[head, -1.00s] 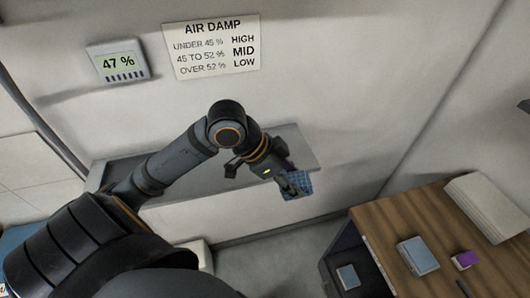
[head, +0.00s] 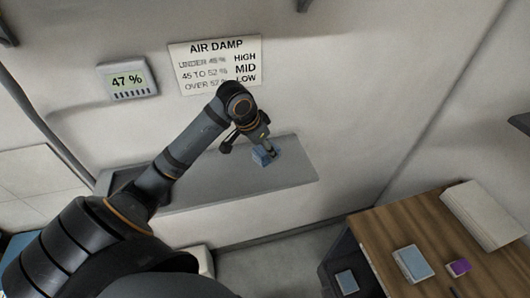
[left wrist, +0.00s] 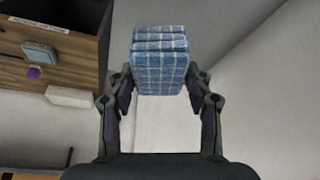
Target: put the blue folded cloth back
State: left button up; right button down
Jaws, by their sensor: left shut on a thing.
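The blue folded cloth (head: 261,156) is checked with white lines and folded into a small thick block. My left gripper (head: 268,148) is shut on it. In the head view the cloth appears over the back part of the grey wall shelf (head: 230,188); I cannot tell if it touches the shelf. In the left wrist view the cloth (left wrist: 160,62) sits between the two fingers of the left gripper (left wrist: 162,86), its folded layers showing. My right gripper is in neither view.
A wall meter (head: 128,79) reads 47 %. A sign (head: 216,64) headed AIR DAMP lists 45 to 52 % as MID. A wooden-topped cabinet (head: 395,219) at lower right bears a blue-grey box (head: 412,264), a purple item (head: 459,268) and a pale stack (head: 484,214). The shelf's right part looks bare.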

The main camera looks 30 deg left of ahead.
pick_arm(q)
jog(key=f, duration=0.1)
jog(key=w+a+f, duration=0.1)
jog(key=w+f, duration=0.1)
jog(key=shift+w+a+f+p, duration=0.25)
jog(key=shift+a+f+p, duration=0.1)
jog(key=shift+f+p, duration=0.05)
notch_tip(320, 180, down, 3)
jog(key=shift+w+a+f+p, duration=0.15)
jog(key=shift+f+p, duration=0.05)
jog(key=shift+p, duration=1)
jog(key=shift+f, duration=0.15)
jog(key=o, duration=0.7)
jog(key=shift+c, duration=0.2)
jog(key=o, duration=0.3)
jog(key=shift+o, duration=0.2)
jog(key=shift+r+b, duration=0.25)
jog(key=shift+b, duration=0.05)
jog(key=shift+b+v, duration=1.45)
jog(key=shift+v, duration=4.35)
